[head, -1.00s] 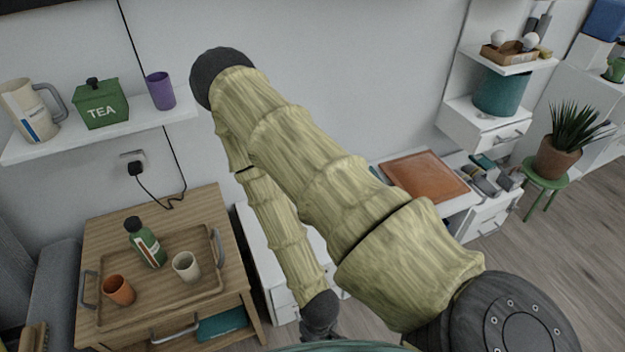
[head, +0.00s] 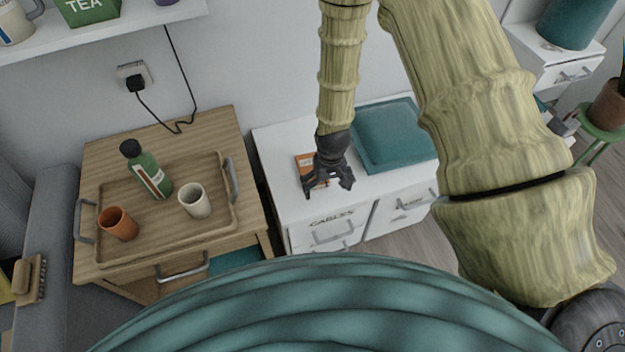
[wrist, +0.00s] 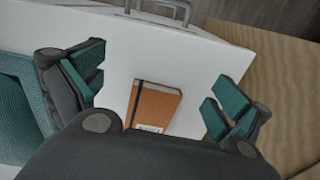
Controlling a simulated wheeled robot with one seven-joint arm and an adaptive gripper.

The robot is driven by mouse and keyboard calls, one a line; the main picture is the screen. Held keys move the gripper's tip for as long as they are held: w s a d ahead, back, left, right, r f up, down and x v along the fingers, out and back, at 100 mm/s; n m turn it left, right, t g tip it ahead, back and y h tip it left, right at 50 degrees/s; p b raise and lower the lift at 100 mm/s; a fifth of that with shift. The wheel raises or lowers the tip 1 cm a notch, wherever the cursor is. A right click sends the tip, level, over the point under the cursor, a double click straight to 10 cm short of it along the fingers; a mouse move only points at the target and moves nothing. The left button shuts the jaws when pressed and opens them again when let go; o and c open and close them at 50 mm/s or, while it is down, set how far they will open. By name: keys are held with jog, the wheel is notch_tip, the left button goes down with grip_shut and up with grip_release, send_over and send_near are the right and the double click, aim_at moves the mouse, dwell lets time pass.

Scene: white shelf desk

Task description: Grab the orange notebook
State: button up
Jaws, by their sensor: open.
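The orange notebook (head: 306,165) lies flat on top of the white desk, partly hidden by my gripper in the head view. In the wrist view the orange notebook (wrist: 157,104) shows a dark elastic band along its left side and a pale label at its lower edge. My gripper (head: 328,188) is open and empty above the notebook. In the wrist view my gripper (wrist: 155,92) has its teal-padded fingers spread on either side of the notebook, apart from it. The notebook's lower end is hidden by the gripper body.
A teal cushion-like item (head: 393,135) lies on the white desk (head: 272,150) right of the notebook. A wooden side table (head: 100,160) with a tray, bottle and two cups stands to the left. A white wall shelf (head: 120,32) hangs above it.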

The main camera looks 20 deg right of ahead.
jog(key=b, duration=0.4)
send_near(304, 162)
jog(key=s+d+r, duration=0.1)
jog(key=s, duration=0.2)
jog(key=shift+s+d+f+b, duration=0.1)
jog(key=shift+f+b, duration=0.35)
jog(key=shift+f, duration=2.1)
jog(key=shift+s+d+f+b, duration=0.15)
jog(key=shift+f+b, duration=0.3)
jog(key=shift+f, duration=2.15)
jog(key=shift+w, duration=0.1)
jog(key=c, duration=1.2)
